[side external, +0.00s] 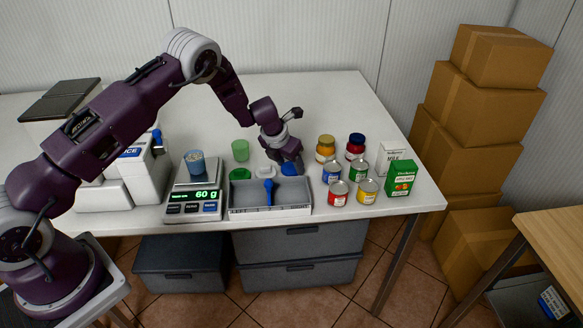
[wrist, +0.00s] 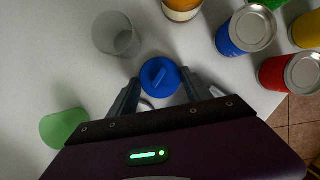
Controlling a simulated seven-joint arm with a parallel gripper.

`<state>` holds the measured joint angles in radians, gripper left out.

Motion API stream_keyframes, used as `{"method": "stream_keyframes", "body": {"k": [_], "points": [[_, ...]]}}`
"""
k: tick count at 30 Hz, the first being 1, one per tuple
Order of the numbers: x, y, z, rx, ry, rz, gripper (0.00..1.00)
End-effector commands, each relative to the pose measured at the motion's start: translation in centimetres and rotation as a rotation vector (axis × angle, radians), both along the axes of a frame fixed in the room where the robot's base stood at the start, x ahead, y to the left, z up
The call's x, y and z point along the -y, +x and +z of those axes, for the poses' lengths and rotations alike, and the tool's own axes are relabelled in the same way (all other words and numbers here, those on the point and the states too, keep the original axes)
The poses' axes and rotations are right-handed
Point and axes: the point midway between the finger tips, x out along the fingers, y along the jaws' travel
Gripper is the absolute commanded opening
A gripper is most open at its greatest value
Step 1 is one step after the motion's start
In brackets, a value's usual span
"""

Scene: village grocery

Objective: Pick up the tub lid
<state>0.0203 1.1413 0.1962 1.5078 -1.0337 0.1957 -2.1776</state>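A round blue tub lid (wrist: 160,77) with a raised bar across its top lies on the table; it also shows in the side external view (side external: 289,169). My gripper (wrist: 161,84) is above the lid, pointing down, with its fingers apart on either side of it. The fingers look clear of the lid's edge, and I cannot tell their exact height. A green lid (side external: 240,174) and a white lid (side external: 266,170) lie to the left. A green tub (side external: 240,150) stands behind the green lid. A clear tub (wrist: 116,34) stands near the blue lid, hidden in the side external view.
A grey tray (side external: 294,197) with a blue utensil (side external: 268,191) lies in front. A scale (side external: 194,202) reading 60 g holds a blue tub (side external: 195,162). Several cans and jars stand close on the right, including a blue can (wrist: 246,31), with cartons (side external: 401,178) beyond.

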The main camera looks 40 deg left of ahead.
Motion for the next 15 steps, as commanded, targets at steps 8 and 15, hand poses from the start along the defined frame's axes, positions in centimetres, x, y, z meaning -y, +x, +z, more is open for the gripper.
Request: {"method": "stream_keyframes", "body": {"k": [8,15], "points": [[0.0,0.0,0.2,0.0,0.0,-0.001,0.2],[0.1,0.1,5.4,0.004,0.003,-0.003,0.2]]}}
